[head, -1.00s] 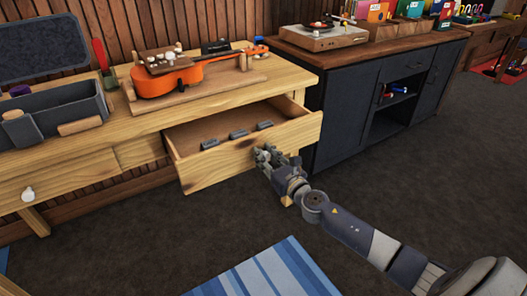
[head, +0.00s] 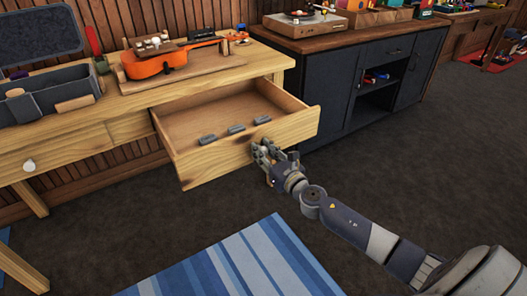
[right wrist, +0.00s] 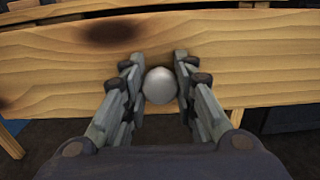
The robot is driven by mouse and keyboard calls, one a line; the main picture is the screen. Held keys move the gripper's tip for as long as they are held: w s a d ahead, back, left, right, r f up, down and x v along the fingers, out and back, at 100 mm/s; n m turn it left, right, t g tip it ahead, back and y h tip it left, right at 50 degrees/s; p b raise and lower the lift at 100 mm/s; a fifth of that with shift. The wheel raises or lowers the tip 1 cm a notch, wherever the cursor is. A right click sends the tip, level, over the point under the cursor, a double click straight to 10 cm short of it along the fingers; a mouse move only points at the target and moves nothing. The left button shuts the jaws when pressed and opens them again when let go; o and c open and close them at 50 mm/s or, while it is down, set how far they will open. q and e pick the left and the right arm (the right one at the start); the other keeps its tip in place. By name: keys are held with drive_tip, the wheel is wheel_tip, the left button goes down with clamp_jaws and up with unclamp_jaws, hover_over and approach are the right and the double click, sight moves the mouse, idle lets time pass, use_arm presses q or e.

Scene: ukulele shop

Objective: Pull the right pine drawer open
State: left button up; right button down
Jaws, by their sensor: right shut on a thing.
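The right pine drawer (head: 215,165) stands well out from the pine workbench (head: 120,100) in the head view, with several small grey pieces (head: 235,129) lying in it near the front. My right gripper (head: 264,152) is at the drawer's front panel. In the right wrist view, its fingers (right wrist: 160,88) are on either side of a round pale knob (right wrist: 160,86) on the drawer front (right wrist: 235,60) and are shut on it. My left gripper is not in view.
An orange ukulele (head: 155,64) rests on a wooden stand on the bench. A grey open box (head: 45,100) is at the left. A dark cabinet (head: 335,100) stands to the right. A blue striped rug (head: 235,265) lies on the open floor in front.

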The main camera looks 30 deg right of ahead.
drive_tip(key=shift+r, duration=0.1)
drive_tip(key=c, duration=1.3)
unclamp_jaws()
drive_tip(key=shift+c, duration=0.2)
drive_tip(key=shift+o, duration=0.3)
drive_tip(key=s, duration=1.2)
drive_tip(key=shift+d, duration=0.2)
